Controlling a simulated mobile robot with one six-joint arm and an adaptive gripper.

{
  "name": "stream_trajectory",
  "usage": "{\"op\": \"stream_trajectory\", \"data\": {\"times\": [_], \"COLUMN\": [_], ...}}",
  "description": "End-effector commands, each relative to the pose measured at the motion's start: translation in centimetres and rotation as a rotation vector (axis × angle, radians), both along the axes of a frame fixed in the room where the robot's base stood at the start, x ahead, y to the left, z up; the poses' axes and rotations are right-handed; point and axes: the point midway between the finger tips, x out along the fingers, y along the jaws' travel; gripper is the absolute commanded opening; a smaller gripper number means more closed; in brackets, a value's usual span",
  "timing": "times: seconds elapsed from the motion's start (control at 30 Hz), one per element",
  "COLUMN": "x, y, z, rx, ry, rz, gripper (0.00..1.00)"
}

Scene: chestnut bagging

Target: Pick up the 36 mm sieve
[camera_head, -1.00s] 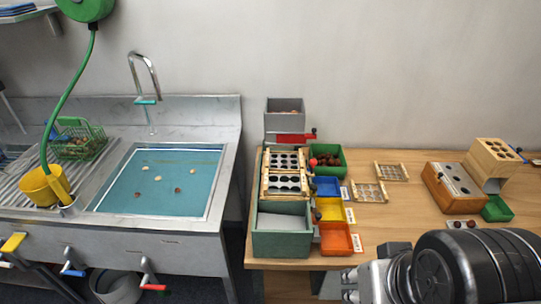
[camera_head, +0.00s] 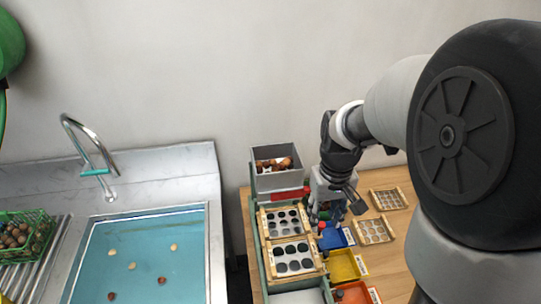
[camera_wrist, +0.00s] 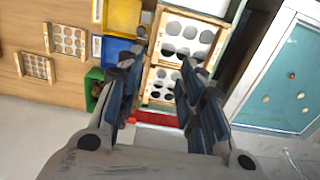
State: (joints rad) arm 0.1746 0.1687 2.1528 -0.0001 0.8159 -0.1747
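Several wooden-framed sieves with round holes show, and I cannot read which is the 36 mm one. Two sit in line on the green sorting stand: a rear sieve (camera_head: 284,221) and a front sieve (camera_head: 293,259). In the wrist view the rear sieve (camera_wrist: 162,84) lies between and beyond my fingers, and the front sieve (camera_wrist: 187,38) is above it. Two smaller-holed sieves lie on the table: a back sieve (camera_head: 389,198) and a nearer sieve (camera_head: 373,231). My gripper (camera_wrist: 160,68) is open and empty, above and beside the stand; in the head view it (camera_head: 325,218) points down.
A grey bin of chestnuts (camera_head: 277,173) with a red part (camera_head: 291,193) stands behind the stand. Blue (camera_head: 333,238), yellow (camera_head: 346,265) and orange trays line its right side. A green box (camera_wrist: 93,88) is nearby. The sink (camera_head: 135,260) is left.

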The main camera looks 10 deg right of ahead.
Motion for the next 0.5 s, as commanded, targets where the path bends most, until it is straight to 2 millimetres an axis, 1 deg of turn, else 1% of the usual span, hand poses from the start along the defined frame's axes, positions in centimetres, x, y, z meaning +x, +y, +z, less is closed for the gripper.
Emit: {"op": "stream_trajectory", "data": {"times": [0.17,0.3,0.5], "x": [0.0,0.0,0.0], "y": [-0.1,-0.1,-0.1], "z": [-3.0,-6.2,-10.3], "rx": [0.002,0.002,0.001], "ry": [0.009,0.009,0.008], "rz": [0.0,0.0,0.0], "gripper": [0.35,0.35,0.35]}}
